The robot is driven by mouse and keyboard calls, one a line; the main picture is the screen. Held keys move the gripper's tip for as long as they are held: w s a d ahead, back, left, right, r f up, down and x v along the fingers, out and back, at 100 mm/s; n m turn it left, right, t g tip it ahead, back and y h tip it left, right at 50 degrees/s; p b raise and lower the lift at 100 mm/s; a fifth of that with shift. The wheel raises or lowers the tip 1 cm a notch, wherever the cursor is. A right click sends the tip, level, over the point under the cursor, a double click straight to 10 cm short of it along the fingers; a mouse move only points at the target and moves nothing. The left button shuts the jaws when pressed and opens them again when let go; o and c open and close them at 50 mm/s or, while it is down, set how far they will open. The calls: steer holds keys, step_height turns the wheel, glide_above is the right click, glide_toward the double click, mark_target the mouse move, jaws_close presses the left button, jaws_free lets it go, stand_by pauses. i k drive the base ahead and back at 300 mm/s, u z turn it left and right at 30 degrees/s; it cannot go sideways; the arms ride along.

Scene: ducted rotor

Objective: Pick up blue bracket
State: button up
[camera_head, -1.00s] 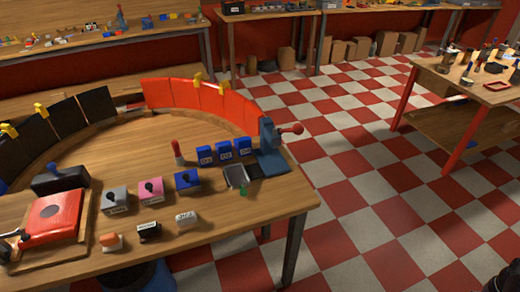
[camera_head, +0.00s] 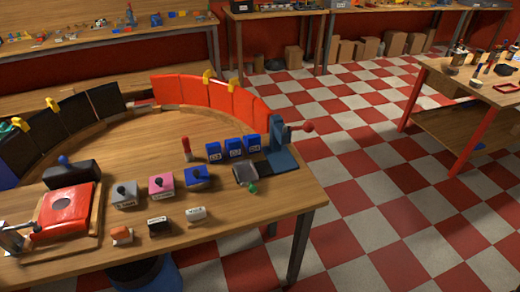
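A blue upright piece with a flat foot (camera_head: 281,150) stands at the right end of the curved wooden bench, with a red-knobbed lever pointing right. It may be the blue bracket, but I cannot tell for sure. Several blue labelled blocks (camera_head: 234,148) stand in a row to its left. A blue box with a dark knob (camera_head: 198,177) sits nearer the front edge. My gripper is not in view.
The wooden bench (camera_head: 240,215) also bears grey and pink knobbed boxes (camera_head: 161,184), small stamps (camera_head: 159,226) and a red press (camera_head: 66,212). Red and black panels (camera_head: 222,100) line its back. Open checkered floor (camera_head: 380,200) lies right, before another table (camera_head: 480,120).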

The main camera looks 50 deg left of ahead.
mark_target(252, 142)
steer(key=k, duration=1.2)
steer(key=u, duration=2.35)
steer(key=i, duration=0.9)
steer(key=z, duration=0.15)
